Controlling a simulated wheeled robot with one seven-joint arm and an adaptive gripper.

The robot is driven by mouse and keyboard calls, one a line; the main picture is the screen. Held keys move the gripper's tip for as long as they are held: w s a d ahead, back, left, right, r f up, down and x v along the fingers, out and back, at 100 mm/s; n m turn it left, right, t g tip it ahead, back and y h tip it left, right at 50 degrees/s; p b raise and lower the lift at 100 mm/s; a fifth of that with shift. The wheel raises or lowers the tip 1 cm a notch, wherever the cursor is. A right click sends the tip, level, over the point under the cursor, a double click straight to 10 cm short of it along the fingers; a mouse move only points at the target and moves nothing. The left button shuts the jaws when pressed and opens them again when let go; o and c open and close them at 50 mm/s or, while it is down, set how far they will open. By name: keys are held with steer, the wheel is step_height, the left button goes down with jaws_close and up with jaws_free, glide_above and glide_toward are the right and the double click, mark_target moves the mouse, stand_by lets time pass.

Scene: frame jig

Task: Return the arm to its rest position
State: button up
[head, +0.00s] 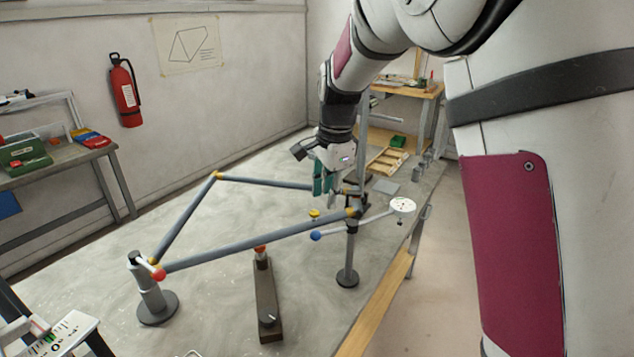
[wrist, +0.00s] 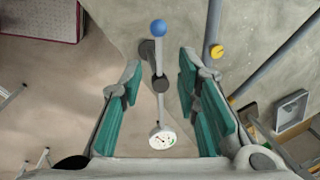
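My gripper (head: 326,180) hangs from the arm over the far part of the work table, beside the right-hand corner of the tube frame. In the wrist view my gripper (wrist: 160,105) has its two teal fingers wide apart with nothing gripped between them. Below the fingers, a dial gauge (wrist: 162,138) on a rod with a blue ball (wrist: 158,27) shows in the gap. In the head view the dial gauge (head: 402,205) and the blue ball (head: 316,236) sit at opposite ends of the rod on a stand. Whether a finger touches the frame is unclear.
A grey tube frame (head: 255,243) spans the table (head: 215,310). A post with a round base (head: 157,306) carries its near corner. A dark clamp bar (head: 267,300) stands in front. A side bench (head: 50,160) is at left, a wooden shelf (head: 410,90) behind. Floor is clear at right.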

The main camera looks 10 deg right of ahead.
steer(key=s+d+r+n+t+y, duration=0.1)
steer(key=s+d+r+n, duration=0.1)
steer(key=s+r+n, duration=0.45)
steer(key=s+d+r+n+t, duration=0.1)
steer(key=s+r, duration=0.2)
steer(key=s, duration=0.6)
steer(key=s+d+n+t+h, duration=0.1)
steer(key=s+n, duration=0.6)
steer(key=s, duration=0.8)
steer(key=shift+s+d+n+t, duration=0.15)
steer(key=shift+d+n+t, duration=0.15)
steer(key=shift+n, duration=0.05)
